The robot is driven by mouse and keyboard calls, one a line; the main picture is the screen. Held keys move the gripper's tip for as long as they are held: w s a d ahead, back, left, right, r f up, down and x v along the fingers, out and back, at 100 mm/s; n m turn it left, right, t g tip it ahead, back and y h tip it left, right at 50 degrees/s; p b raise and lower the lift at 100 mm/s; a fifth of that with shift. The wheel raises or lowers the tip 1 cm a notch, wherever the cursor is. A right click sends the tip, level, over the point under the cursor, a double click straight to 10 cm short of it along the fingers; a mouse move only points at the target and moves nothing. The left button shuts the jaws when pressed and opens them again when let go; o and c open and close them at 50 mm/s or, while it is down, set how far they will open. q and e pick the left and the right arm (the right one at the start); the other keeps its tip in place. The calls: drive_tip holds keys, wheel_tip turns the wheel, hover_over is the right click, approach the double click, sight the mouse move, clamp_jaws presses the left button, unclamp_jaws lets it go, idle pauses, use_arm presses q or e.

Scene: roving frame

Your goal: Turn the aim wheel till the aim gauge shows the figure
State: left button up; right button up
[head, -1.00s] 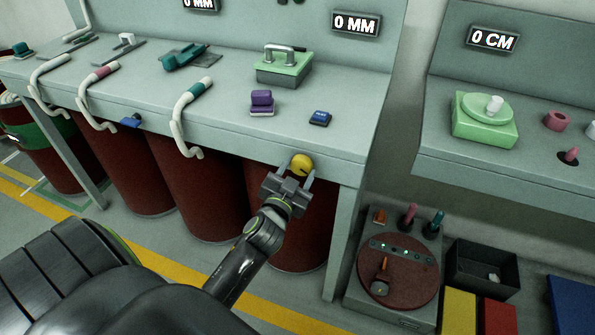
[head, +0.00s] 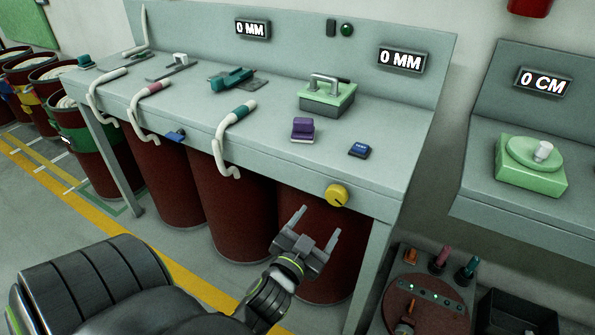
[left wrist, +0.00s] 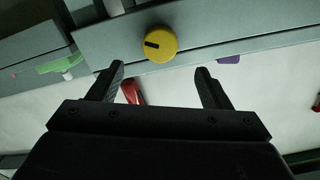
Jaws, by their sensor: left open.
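A round yellow knob (head: 337,195) with a dark mark is on the front edge of the grey bench. It also shows in the left wrist view (left wrist: 158,44), beyond the fingertips. My left gripper (head: 319,221) is open and empty just below the knob, apart from it; its fingers show in the left wrist view (left wrist: 160,70). A gauge (head: 401,59) above the bench's right end reads 0 MM, and another gauge (head: 252,28) further left reads 0 MM. I cannot tell which gauge or control is the aim one. My right gripper is not in view.
A green turntable (head: 533,158) with a pale knob stands on the right bench under a gauge (head: 543,82) reading 0 CM. A purple block (head: 303,128), a blue button (head: 359,150) and a green handled box (head: 327,98) sit on the main bench. Red barrels (head: 234,205) stand underneath.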

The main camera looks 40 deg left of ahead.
use_arm(q)
drive_tip(key=p+v, duration=0.1)
drive_tip(key=v, duration=0.7)
drive_tip(key=shift+s+d+p, duration=0.15)
drive_tip(key=shift+s+p, duration=0.2)
drive_tip(key=shift+p, duration=0.05)
drive_tip(key=s+d+f+g+h, duration=0.15)
drive_tip(key=f+g, duration=0.25)
drive_tip(key=f, duration=1.2)
drive_tip(key=s+f+g+h, duration=0.1)
drive_tip(key=s+f+g, duration=0.25)
drive_tip(key=f, duration=1.15)
drive_tip(key=s+a+f+n+g, duration=0.1)
drive_tip(key=s+a+f+g, duration=0.2)
drive_tip(key=s+f+g, duration=0.6)
drive_tip(key=s+f, duration=1)
drive_tip(key=s, duration=0.3)
drive_tip(key=shift+a+f+n, duration=0.25)
drive_tip(key=shift+n, duration=0.05)
drive_tip(key=shift+h, duration=0.25)
